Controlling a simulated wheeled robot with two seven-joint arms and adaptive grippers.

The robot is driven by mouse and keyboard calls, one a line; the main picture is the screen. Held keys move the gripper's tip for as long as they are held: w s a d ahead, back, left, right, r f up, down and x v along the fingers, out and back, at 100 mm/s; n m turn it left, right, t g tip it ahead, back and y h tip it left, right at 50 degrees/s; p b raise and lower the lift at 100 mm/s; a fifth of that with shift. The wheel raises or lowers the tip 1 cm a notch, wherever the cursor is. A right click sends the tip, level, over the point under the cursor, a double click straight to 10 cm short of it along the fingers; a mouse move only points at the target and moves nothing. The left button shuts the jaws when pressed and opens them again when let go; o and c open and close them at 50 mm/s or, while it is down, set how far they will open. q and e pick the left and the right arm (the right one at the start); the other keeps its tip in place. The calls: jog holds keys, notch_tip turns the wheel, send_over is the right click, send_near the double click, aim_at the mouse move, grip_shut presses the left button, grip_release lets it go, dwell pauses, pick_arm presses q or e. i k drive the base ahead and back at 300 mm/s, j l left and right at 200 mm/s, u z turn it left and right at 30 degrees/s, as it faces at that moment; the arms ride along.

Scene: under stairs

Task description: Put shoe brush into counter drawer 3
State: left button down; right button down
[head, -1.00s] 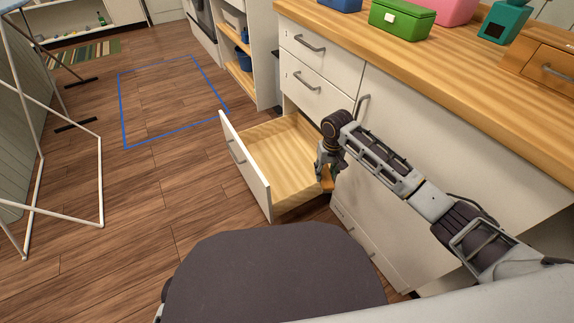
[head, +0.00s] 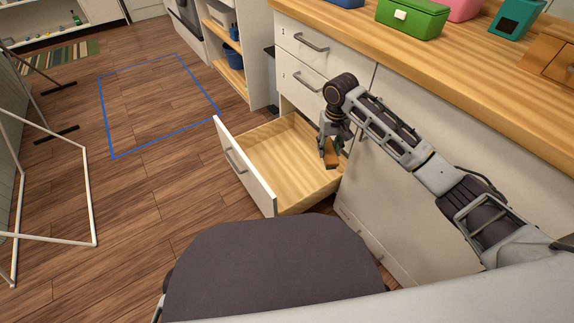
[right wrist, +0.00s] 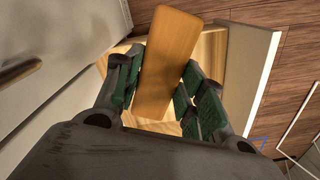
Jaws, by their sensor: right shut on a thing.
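The shoe brush (head: 331,158) is a small brown wooden block; in the right wrist view it shows as a long wooden back (right wrist: 166,62) between the finger pads. My right gripper (head: 327,148) is shut on it and holds it over the right side of the open drawer. The open drawer (head: 246,172), third down in the white counter, has a bare, pale wooden inside. The drawer also shows behind the brush in the right wrist view (right wrist: 254,75). Whether the brush touches the drawer cannot be told. My left gripper is not in view.
Two shut drawers with handles (head: 312,42) sit above the open one. A cupboard door (head: 400,125) is to the right. The wooden countertop (head: 460,60) holds a green box (head: 411,18) and other containers.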

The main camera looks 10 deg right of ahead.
aim_at(259, 166)
jog(key=i+j+z, duration=0.15)
jog(key=j, duration=0.25)
jog(key=i+j+z, duration=0.15)
jog(key=j, duration=0.25)
jog(key=i+j+z, duration=0.1)
jog(key=j, duration=0.35)
jog(key=i+j+z, duration=0.15)
jog(key=j, duration=0.3)
jog(key=i+j+z, duration=0.15)
jog(key=j, duration=0.2)
jog(key=i+j+z, duration=0.1)
jog(key=j, duration=0.25)
jog(key=i+j+z, duration=0.15)
jog(key=j, duration=0.2)
